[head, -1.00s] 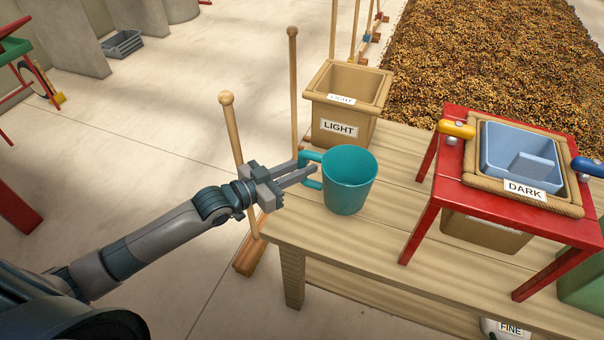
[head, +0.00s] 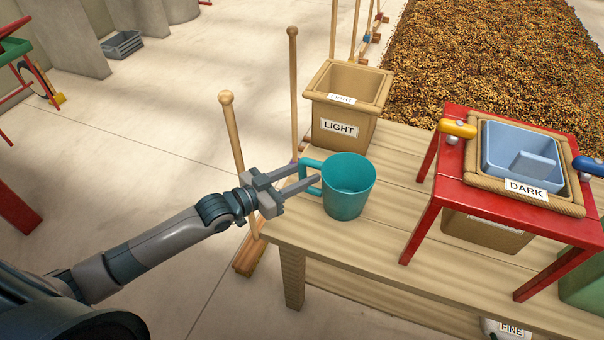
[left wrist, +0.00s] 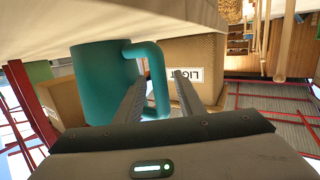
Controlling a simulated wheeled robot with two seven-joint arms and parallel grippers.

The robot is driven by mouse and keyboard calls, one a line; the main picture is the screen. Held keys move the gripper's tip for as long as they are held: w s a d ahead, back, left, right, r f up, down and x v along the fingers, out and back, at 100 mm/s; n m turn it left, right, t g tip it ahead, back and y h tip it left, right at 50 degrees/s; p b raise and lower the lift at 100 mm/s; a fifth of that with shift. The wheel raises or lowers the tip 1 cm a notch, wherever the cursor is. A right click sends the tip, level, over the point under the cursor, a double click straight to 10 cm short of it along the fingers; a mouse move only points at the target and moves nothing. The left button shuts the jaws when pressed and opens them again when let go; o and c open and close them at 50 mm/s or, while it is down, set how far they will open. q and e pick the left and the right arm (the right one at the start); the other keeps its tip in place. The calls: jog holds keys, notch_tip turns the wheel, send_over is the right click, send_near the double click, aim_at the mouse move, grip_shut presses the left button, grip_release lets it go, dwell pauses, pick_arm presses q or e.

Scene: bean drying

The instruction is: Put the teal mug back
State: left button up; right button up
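The teal mug (head: 348,190) stands upright on the wooden table near its left end, with its handle toward my left gripper. My left gripper (head: 309,171) reaches in from the left at the handle, its fingers spread apart. In the left wrist view the mug (left wrist: 97,80) appears upside down, and its handle shows between the two open fingers (left wrist: 158,88). Whether a finger still touches the handle I cannot tell. My right gripper is not in view.
A tan bin labelled LIGHT (head: 343,140) stands just behind the mug. Wooden posts (head: 231,125) rise by the table's left end. Bare tabletop (head: 385,230) lies right of the mug.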

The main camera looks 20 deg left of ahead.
pick_arm(q)
jog(key=shift+s+r, duration=0.1)
jog(key=shift+r, duration=0.05)
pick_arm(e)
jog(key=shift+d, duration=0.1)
pick_arm(q)
jog(key=shift+s+a, duration=0.45)
jog(key=shift+s, duration=0.05)
jog(key=v, duration=1)
jog(key=shift+s, duration=0.3)
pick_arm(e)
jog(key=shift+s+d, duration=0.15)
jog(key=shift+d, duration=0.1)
pick_arm(q)
jog(key=shift+a, duration=0.15)
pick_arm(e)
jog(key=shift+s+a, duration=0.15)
